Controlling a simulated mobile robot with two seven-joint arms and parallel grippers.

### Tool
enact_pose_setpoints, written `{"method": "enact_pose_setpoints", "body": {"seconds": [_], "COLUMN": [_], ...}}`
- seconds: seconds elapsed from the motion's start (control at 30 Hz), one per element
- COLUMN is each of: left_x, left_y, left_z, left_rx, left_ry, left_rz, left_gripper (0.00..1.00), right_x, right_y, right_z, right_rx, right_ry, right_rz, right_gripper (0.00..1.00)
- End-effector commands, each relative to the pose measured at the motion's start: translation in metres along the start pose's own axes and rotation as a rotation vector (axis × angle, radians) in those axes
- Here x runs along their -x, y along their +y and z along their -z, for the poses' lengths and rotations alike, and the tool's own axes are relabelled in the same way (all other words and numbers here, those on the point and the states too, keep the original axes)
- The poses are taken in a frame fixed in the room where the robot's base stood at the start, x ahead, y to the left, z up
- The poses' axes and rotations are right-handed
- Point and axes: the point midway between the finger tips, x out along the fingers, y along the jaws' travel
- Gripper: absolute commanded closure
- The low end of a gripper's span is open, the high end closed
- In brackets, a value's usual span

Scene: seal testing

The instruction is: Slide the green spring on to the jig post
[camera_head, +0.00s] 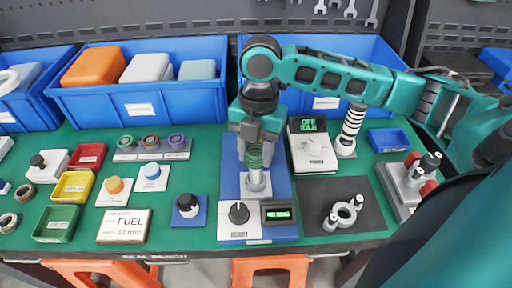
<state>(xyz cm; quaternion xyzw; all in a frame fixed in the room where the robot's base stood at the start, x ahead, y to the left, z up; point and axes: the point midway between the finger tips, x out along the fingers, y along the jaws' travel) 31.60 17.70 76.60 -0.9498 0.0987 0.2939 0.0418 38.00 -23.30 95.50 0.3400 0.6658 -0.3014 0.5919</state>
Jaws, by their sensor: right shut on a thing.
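The green spring (255,157) is upright, gripped at its upper part by my right gripper (257,142). My right gripper points straight down and is shut on it. The spring is directly above the pale round jig base (257,182) on the blue-and-white test unit. The jig post itself is hidden or too small to make out, so I cannot tell whether the spring is around it. My left gripper is not in view.
The test unit has a black knob (239,212) and a green-lit display (279,214). Right of it stand an OFF/IDLE unit (309,145) and a white-and-black coil stand (350,132). A metal ring part (343,213) lies on a dark mat. Blue bins (140,104) line the back.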

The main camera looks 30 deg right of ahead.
Motion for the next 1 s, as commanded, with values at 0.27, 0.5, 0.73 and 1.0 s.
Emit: {"method": "enact_pose_setpoints", "body": {"seconds": [0.27,0.5,0.73,1.0], "left_x": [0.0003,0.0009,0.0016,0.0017], "left_y": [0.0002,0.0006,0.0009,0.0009], "left_z": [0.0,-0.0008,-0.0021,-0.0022], "left_rx": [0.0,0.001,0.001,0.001], "left_ry": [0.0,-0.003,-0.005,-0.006], "left_rz": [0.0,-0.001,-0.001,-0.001], "left_gripper": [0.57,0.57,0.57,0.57], "right_x": [-0.004,-0.0074,-0.0092,-0.0091], "right_y": [0.0,-0.0002,-0.0002,-0.0002], "right_z": [-0.0002,-0.0006,-0.0008,-0.0009], "right_rx": [0.0,0.001,0.001,0.001], "right_ry": [0.001,0.001,0.0,0.0], "right_rz": [0.0,0.001,0.001,0.001], "right_gripper": [0.89,0.89,0.89,0.48]}}
